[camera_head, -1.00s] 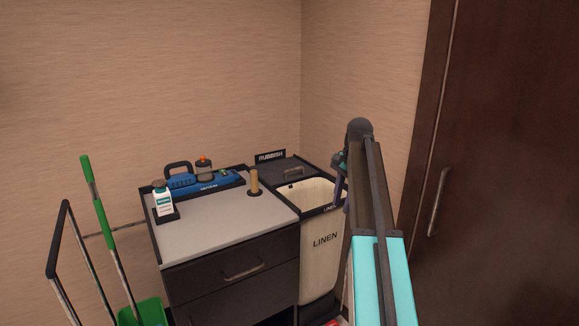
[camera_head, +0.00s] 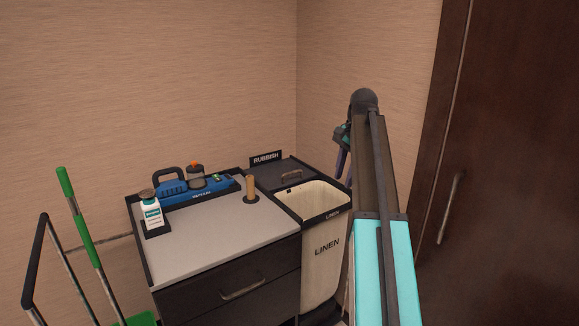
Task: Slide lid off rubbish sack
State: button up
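The rubbish sack's dark lid (camera_head: 283,171) lies flat at the back right of the cart, behind the linen sack. A raised handle (camera_head: 292,175) stands near its front edge. A black "RUBBISH" sign (camera_head: 266,158) stands at its back left. The sack under the lid is hidden. My gripper (camera_head: 343,160) shows only in part beside my arm, right of the lid and apart from it in the picture. My arm hides much of it, and its fingers are too small to read.
The open cream linen sack (camera_head: 325,245) stands in front of the lid. The cart's grey top (camera_head: 215,235) holds a white bottle (camera_head: 152,212), a blue caddy (camera_head: 190,188) and a wooden peg (camera_head: 250,187). A green-handled mop (camera_head: 80,225) is at left, a dark door (camera_head: 500,170) at right.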

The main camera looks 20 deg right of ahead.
aim_at(277, 175)
jog(key=i, duration=1.15)
jog(key=u, duration=0.05)
